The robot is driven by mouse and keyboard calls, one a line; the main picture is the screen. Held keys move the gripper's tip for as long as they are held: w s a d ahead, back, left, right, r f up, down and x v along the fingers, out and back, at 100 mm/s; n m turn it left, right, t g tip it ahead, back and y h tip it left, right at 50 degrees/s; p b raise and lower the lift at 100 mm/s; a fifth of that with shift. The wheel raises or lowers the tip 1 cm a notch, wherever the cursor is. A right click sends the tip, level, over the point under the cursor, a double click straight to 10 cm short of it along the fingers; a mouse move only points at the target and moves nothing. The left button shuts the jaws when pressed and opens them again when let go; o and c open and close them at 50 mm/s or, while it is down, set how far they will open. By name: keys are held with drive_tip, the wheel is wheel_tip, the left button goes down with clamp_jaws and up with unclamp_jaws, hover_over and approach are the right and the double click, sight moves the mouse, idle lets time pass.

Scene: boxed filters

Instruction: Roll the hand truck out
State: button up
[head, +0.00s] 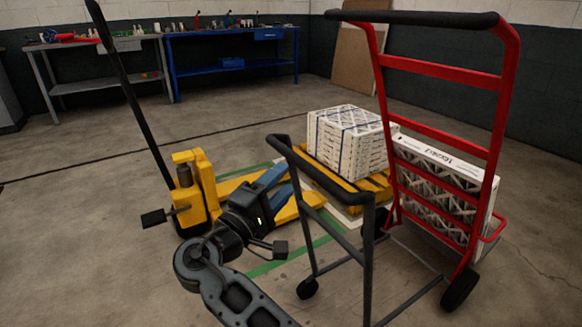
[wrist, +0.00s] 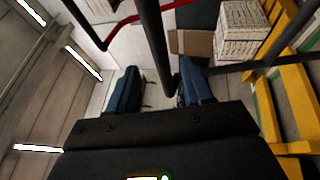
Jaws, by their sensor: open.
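The red hand truck (head: 447,74) stands upright at the right in the head view, with a black handle bar on top and black wheels. White boxed filters (head: 440,163) rest against its frame. A dark grey tubular frame (head: 367,250) on a caster stands in front of it, nearer my arm. My gripper (head: 282,176) is beside this frame's upper bar. In the wrist view the blue fingers of my gripper (wrist: 158,92) are apart, with nothing held. A dark post (wrist: 155,45) rises just beyond them, close to the right finger; contact cannot be told.
A yellow pallet jack (head: 185,205) with a long black handle stands at the left. A yellow pallet (head: 375,188) carries stacked white boxes (head: 346,150) behind the grey frame. Workbenches (head: 232,68) line the back wall. The floor is open at the left and the far right.

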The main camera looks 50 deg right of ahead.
sight(301, 164)
drive_tip(key=shift+b+x, duration=0.45)
drive_tip(key=shift+x, duration=3.35)
clamp_jaws()
